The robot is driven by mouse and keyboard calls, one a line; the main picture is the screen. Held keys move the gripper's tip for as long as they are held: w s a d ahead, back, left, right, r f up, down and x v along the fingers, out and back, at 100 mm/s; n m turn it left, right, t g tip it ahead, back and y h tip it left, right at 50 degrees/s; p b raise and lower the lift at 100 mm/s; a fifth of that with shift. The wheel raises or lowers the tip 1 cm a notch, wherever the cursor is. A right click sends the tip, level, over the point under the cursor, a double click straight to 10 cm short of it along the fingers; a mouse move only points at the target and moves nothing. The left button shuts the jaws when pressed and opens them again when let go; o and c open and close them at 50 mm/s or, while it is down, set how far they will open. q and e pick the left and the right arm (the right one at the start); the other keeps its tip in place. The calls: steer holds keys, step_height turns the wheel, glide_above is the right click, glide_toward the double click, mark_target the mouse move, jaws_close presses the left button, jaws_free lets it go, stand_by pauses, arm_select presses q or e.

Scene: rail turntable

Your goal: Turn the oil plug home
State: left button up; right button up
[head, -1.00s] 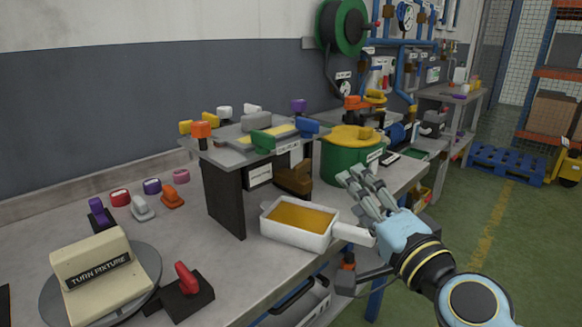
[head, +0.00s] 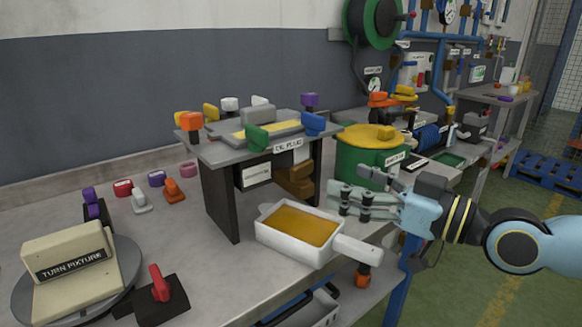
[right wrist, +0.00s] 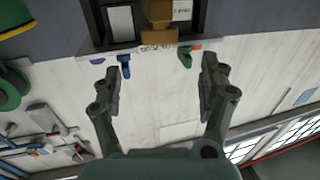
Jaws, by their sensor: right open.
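I cannot tell which is the task's plug. My right gripper (head: 345,200) is open and empty, right of the stand, in front of the green pot and above the pan handle. In the right wrist view, the blue plug (right wrist: 124,66) and green plug (right wrist: 186,57) show beyond the spread fingers. My left gripper is out of view.
A white pan (head: 290,248) of amber liquid sits before the stand. The green pot (head: 352,163) with yellow lid stands right of it. A turn fixture (head: 70,265) on a round plate and a red-handled block (head: 160,300) are at front left.

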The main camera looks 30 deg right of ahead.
mark_target(305, 168)
steer(key=b+x, duration=0.3)
steer(key=x, duration=0.6)
steer(key=shift+w+f, duration=0.1)
steer(key=shift+f, duration=0.1)
steer(key=shift+w+a, duration=0.2)
steer(key=shift+w, duration=0.4)
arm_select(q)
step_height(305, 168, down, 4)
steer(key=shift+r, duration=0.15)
arm_select(e)
steer(key=c, duration=1.2)
steer(key=m+h+p, duration=0.1)
steer(key=p, duration=0.2)
steer(key=r+m+h+p, duration=0.1)
steer(key=h+p, duration=0.1)
steer(key=p, duration=0.2)
steer(key=shift+t, duration=0.3)
steer(key=shift+f+m+h+p, duration=0.25)
steer(key=shift+m+h+p, duration=0.05)
steer(key=shift+h+p, duration=0.2)
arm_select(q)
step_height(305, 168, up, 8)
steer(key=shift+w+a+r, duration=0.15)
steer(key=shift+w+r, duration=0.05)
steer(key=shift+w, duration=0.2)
arm_select(e)
steer(key=shift+f, duration=0.15)
